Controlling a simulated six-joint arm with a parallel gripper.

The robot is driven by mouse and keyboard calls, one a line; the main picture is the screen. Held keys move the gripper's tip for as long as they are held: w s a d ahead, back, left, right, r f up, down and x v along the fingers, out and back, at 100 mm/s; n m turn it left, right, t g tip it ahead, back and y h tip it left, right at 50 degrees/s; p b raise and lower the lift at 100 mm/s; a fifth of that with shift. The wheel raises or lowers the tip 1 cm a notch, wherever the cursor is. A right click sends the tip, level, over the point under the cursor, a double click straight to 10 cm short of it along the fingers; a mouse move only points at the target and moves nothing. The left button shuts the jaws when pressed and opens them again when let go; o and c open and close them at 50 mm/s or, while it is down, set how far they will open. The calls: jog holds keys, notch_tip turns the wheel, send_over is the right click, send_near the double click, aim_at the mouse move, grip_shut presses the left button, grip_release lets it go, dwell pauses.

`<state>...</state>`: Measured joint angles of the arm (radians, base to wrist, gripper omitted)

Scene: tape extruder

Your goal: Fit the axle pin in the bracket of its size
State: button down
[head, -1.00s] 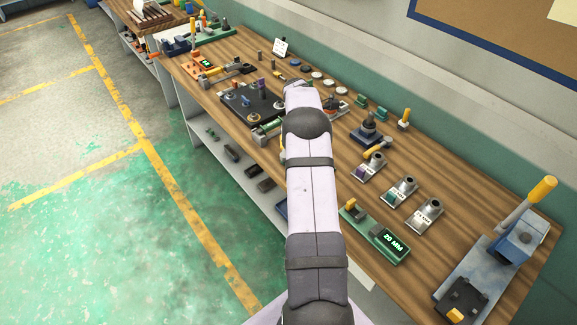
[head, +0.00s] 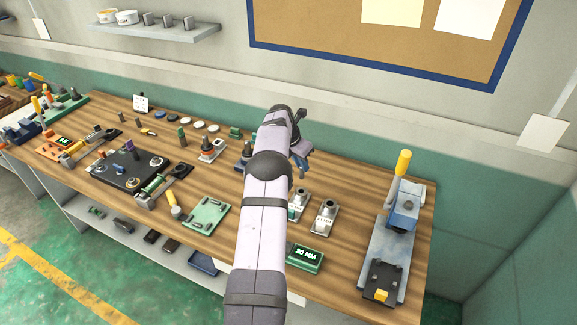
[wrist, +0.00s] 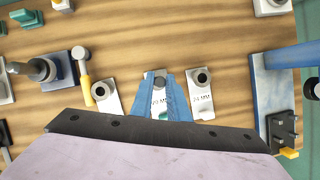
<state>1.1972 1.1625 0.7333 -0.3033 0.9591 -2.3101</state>
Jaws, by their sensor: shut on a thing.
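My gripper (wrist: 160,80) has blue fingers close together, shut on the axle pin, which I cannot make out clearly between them. In the wrist view the fingers lie over the middle bracket, labelled 20 MM (wrist: 158,101). I cannot tell whether the pin touches it. The 24 MM bracket (wrist: 201,98) is to the right and another bracket (wrist: 107,100) to the left, each with a round dark bore. In the head view my gripper (head: 300,163) is above the bracket row, with the 20 MM bracket (head: 298,206) and 24 MM bracket (head: 325,220) in sight.
A green gauge (head: 304,258) reads 20 MM at the bench front. A blue press with a yellow handle (head: 403,205) stands right of the brackets. In the wrist view a yellow-handled tool (wrist: 84,82) lies left of the brackets. Bare wood (head: 345,262) shows between the gauge and press.

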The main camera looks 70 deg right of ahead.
aim_at(300, 173)
jog(key=shift+r+p, duration=0.1)
jog(key=shift+p, duration=0.2)
jog(key=shift+f+b, duration=1.5)
jog(key=shift+f, duration=1.45)
jog(key=shift+f+b, duration=1.1)
jog(key=shift+f, duration=0.95)
jog(key=c, duration=1.6)
grip_release()
jog(key=shift+r, duration=0.1)
jog(key=shift+b+v, duration=1.45)
jog(key=shift+v, duration=2.15)
